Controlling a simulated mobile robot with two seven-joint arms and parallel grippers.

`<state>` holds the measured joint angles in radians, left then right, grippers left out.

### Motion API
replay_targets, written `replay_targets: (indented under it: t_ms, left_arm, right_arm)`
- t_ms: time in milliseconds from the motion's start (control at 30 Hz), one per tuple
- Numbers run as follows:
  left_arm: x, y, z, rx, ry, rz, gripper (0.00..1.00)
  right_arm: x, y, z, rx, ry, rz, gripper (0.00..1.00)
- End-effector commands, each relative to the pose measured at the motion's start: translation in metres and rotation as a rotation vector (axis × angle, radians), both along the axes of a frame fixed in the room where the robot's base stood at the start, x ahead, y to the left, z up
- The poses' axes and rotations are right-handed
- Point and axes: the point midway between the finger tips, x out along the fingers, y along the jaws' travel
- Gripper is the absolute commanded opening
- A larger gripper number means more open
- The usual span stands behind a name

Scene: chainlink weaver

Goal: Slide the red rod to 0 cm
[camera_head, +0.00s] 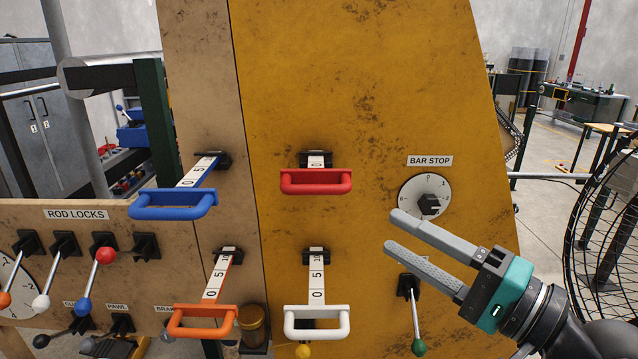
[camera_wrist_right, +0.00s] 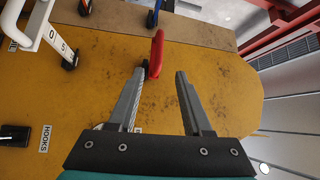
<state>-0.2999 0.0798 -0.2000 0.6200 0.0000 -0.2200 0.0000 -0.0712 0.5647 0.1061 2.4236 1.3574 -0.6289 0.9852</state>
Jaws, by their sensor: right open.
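The red rod has a red U-shaped handle (camera_head: 316,183) on the yellow panel in the head view. A short stretch of its white scale shows a 0 between handle and black mount. The red handle also shows edge-on in the right wrist view (camera_wrist_right: 157,52), beyond my left-hand finger there. My right gripper (camera_head: 397,231) is open and empty, to the right of and below the red handle, apart from it in the head view. Its two fingers also show spread in the right wrist view (camera_wrist_right: 160,75). My left gripper is not in view.
A blue handle (camera_head: 173,204), an orange handle (camera_head: 203,322) and a white handle (camera_head: 317,322) stick out further on longer scales. The BAR STOP dial (camera_head: 428,203) is just behind my right fingers. A green-knobbed lever (camera_head: 417,325) hangs below them. Rod lock levers stand at left.

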Motion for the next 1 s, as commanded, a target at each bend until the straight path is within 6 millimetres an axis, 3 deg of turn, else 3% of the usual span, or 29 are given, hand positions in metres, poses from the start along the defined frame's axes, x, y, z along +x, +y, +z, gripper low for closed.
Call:
replay_targets:
  t_ms: [700,1000]
  left_arm:
    - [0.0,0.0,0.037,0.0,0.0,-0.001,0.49]
    - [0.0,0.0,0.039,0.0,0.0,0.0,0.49]
  right_arm:
    - [0.09,0.09,0.017,0.0,-0.001,-0.003,0.5]
    - [0.102,0.103,0.018,-0.003,-0.001,-0.004,0.5]
